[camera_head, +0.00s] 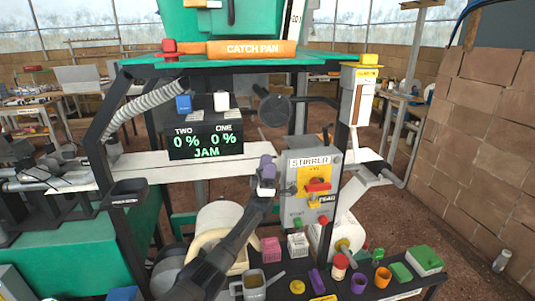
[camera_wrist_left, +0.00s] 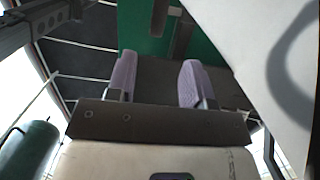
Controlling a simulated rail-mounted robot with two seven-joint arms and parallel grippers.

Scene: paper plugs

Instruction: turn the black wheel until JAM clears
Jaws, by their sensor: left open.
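The black wheel (camera_head: 276,110) is a dark disc with a small knob at its upper left, mounted right of the display under the green frame. The black display (camera_head: 206,140) reads TWO 0%, ONE 0% and JAM in green. My left gripper (camera_head: 267,168) is below the wheel and apart from it, beside the grey STIRRER box. In the left wrist view its two purple-padded fingers (camera_wrist_left: 158,82) stand apart with nothing between them. My right gripper is not in view.
The STIRRER box (camera_head: 296,200) with a red switch stands just right of my left gripper. An orange CATCH PAN (camera_head: 252,49) sits above the wheel. A white shelf (camera_head: 190,166) runs behind the gripper. Small coloured items and cups crowd the dark front bench (camera_head: 325,288).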

